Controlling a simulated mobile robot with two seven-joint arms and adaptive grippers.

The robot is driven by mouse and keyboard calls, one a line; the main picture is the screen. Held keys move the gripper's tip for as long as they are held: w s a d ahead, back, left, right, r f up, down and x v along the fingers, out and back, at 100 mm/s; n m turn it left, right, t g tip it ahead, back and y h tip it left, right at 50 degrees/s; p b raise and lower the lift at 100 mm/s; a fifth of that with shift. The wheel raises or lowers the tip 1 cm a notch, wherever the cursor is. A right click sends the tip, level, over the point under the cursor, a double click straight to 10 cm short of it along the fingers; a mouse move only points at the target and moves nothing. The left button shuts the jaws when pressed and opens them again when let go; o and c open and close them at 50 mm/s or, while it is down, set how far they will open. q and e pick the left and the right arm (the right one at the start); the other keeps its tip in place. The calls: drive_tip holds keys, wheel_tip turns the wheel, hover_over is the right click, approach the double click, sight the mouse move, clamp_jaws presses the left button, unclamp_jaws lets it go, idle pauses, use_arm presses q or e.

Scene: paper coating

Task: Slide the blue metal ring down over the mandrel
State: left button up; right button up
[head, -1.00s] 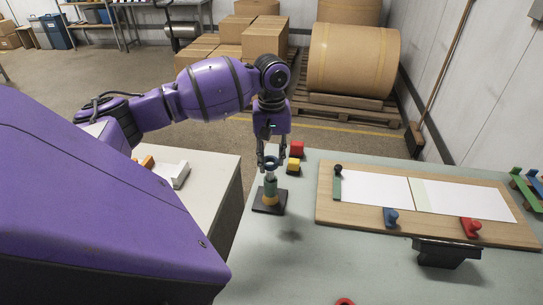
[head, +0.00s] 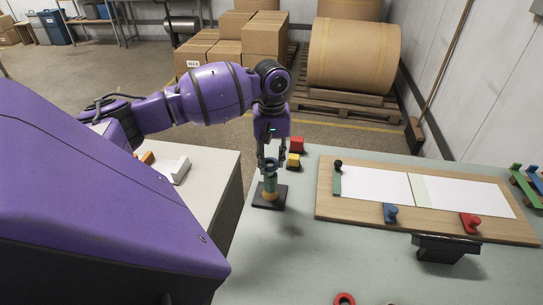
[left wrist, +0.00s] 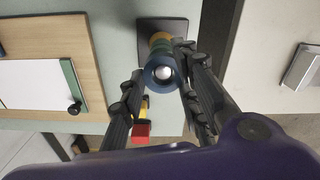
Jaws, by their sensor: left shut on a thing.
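The mandrel stands upright on a dark square base (head: 268,203) at the table's left edge. A yellow-orange band (head: 270,197) shows low on it. The blue metal ring (left wrist: 151,74) is around the mandrel's top in the left wrist view, with the mandrel's bright rounded tip (left wrist: 164,72) showing inside its opening. My left gripper (head: 270,163) points straight down above the base, its fingers on either side of the ring and shut on it. In the head view the fingers partly hide the ring. My right gripper is not in view.
Red (head: 297,145) and yellow (head: 293,161) blocks stand just behind the mandrel. A wooden board (head: 325,205) with white sheets and coloured clamps lies to the right. A red ring (head: 345,299) lies at the front edge of the view. The table between is clear.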

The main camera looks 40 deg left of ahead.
use_arm(q)
drive_tip(key=shift+f, duration=0.85)
drive_tip(key=o, duration=1.2)
drive_tip(key=shift+o, duration=0.2)
drive_tip(key=shift+r, duration=0.1)
wheel_tip(320, 180, up, 12)
